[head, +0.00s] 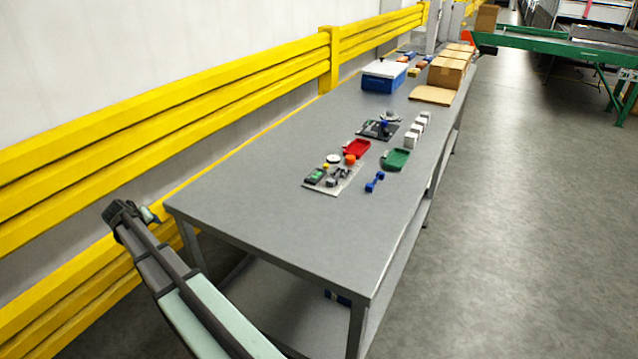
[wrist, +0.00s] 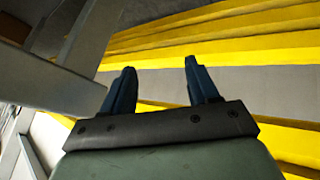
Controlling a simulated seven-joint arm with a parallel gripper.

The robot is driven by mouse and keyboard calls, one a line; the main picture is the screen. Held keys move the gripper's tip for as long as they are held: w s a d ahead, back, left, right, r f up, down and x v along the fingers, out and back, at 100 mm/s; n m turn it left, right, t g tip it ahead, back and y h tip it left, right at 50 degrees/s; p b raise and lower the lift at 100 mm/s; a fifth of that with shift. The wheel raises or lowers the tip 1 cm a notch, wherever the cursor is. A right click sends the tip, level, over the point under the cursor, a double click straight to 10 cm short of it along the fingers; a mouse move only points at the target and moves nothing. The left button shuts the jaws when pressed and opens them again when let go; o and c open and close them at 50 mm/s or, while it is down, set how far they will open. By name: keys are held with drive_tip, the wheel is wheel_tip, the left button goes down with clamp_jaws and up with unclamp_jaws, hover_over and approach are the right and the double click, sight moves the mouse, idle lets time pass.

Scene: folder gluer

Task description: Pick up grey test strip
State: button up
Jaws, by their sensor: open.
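I cannot pick out a grey test strip for certain in either view. Small items lie on a light grey mat (head: 324,190) on the table, too small to tell apart fully. My gripper (wrist: 160,65) is open in the wrist view, with two dark blue fingers apart and nothing between them. It points toward the yellow rails, off the table. In the head view my arm reaches to the left of the table's near end, well away from the small items; the fingers are not clear there.
The long grey table (head: 270,217) has a bare near half. On it are a red tray (head: 357,147), a green tray (head: 396,159), a blue dumbbell-shaped item (head: 375,182), white blocks (head: 411,140), a blue-and-white box (head: 384,76) and cardboard boxes (head: 447,72). A yellow guard rail (head: 200,108) runs along the left.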

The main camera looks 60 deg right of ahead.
drive_tip(key=w+d+r+t+h, duration=0.1)
drive_tip(key=w+d+r, duration=0.3)
drive_tip(key=r, duration=0.5)
drive_tip(key=s+d+r+m+g, duration=0.1)
drive_tip(key=s+d+m, duration=0.1)
drive_tip(key=s+d, duration=0.2)
drive_tip(key=s+d+r+m+g, duration=0.1)
drive_tip(key=s+d+m, duration=0.1)
drive_tip(key=s+d, duration=0.3)
drive_tip(key=s+d+r+m+g+y, duration=0.1)
drive_tip(key=s+d, duration=0.4)
drive_tip(key=d, duration=0.5)
drive_tip(key=shift+s+d+r+m, duration=0.1)
drive_tip(key=shift+r+m, duration=0.35)
drive_tip(key=shift+m, duration=0.05)
drive_tip(key=s+d+r+m+g+y, duration=0.2)
drive_tip(key=s+d+r+m, duration=0.2)
drive_tip(key=s+d, duration=0.9)
wheel_tip(320, 180, up, 6)
drive_tip(key=m+y, duration=0.4)
hover_over(330, 181)
drive_tip(key=shift+g, duration=0.3)
drive_tip(key=f, duration=0.8)
drive_tip(key=shift+w+d, duration=0.1)
drive_tip(key=shift+w, duration=0.1)
drive_tip(key=shift+s+f, duration=0.2)
drive_tip(key=shift+f, duration=2.35)
clamp_jaws()
